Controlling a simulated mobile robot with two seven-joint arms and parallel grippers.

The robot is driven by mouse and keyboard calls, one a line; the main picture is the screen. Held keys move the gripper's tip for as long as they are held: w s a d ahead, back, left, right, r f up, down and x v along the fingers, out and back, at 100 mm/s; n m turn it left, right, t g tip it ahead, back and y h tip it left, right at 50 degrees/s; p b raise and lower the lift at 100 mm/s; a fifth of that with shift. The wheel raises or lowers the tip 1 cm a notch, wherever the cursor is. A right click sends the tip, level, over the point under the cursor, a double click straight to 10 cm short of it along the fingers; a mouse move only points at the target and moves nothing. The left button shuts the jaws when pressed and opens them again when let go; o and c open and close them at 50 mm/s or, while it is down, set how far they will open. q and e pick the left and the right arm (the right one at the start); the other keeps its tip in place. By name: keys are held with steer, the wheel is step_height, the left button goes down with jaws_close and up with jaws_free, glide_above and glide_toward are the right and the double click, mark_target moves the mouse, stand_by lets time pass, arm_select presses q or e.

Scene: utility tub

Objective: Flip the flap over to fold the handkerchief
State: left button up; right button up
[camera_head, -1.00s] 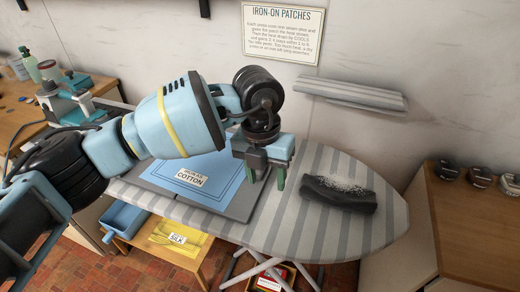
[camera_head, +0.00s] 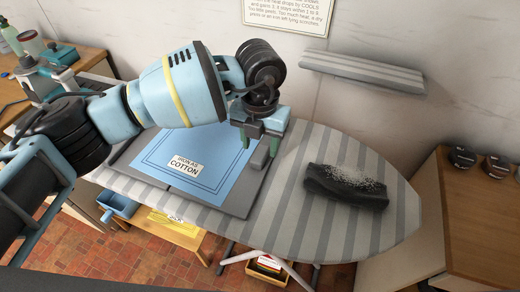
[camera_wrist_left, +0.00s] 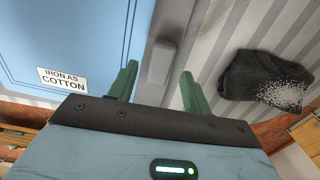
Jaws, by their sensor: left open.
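A blue handkerchief (camera_head: 215,150) with a darker border line and a white label reading "IRON AS COTTON" lies flat on a grey folding board (camera_head: 237,205). It also shows in the left wrist view (camera_wrist_left: 75,40). A small grey tab (camera_head: 260,157) sticks out at the board's right edge. My left gripper (camera_head: 260,144) is open above this tab. In the left wrist view, the tab (camera_wrist_left: 160,62) appears between the two green fingers (camera_wrist_left: 158,70) with gaps on both sides. My arm hides the handkerchief's far part. My right gripper is not in view.
The board lies on a striped ironing board (camera_head: 300,222). A dark crumpled cloth with whitish specks (camera_head: 345,187) lies to the right. A narrow striped sleeve board (camera_head: 362,70) is on the wall behind. A wooden counter (camera_head: 485,225) stands at right.

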mark_target(260, 154)
arm_select(q)
steer(key=shift+f, duration=1.6)
jaws_close()
steer(key=shift+r, duration=0.15)
